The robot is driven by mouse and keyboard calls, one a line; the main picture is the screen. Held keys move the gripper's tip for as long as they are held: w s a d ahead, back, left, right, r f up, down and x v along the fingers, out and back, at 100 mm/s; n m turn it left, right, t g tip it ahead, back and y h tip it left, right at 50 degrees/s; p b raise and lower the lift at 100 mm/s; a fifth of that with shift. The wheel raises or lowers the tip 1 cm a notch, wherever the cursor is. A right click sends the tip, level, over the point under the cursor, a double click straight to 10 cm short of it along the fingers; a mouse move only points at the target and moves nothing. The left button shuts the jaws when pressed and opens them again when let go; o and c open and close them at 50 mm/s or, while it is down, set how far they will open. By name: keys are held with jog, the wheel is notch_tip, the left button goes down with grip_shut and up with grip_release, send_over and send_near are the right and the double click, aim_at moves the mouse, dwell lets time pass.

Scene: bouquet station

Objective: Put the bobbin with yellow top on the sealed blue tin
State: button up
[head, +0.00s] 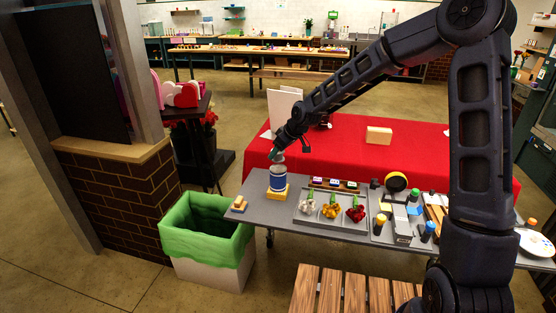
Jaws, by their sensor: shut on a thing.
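A blue tin (278,181) with a pale band and pale top stands upright on a yellow block near the left end of the grey table. My gripper (275,154) is just above the tin, pointing down. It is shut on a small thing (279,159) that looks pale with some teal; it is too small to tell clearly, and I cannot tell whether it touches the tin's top. A dark bobbin with a yellow top (380,220) stands on the right part of the table.
A grey tray (309,219) with white, yellow and red flowers lies right of the tin. Dark pieces with green and blue tops, a yellow-and-black roll (396,181) and a grey device crowd the right side. A green-lined bin (207,240) stands left below; a red-covered table (345,160) is behind.

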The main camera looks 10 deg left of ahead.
jog(key=shift+f, duration=1.9)
jog(key=shift+f, duration=0.1)
jog(key=o, duration=1)
jog(key=shift+c, duration=0.2)
jog(key=v, duration=1.2)
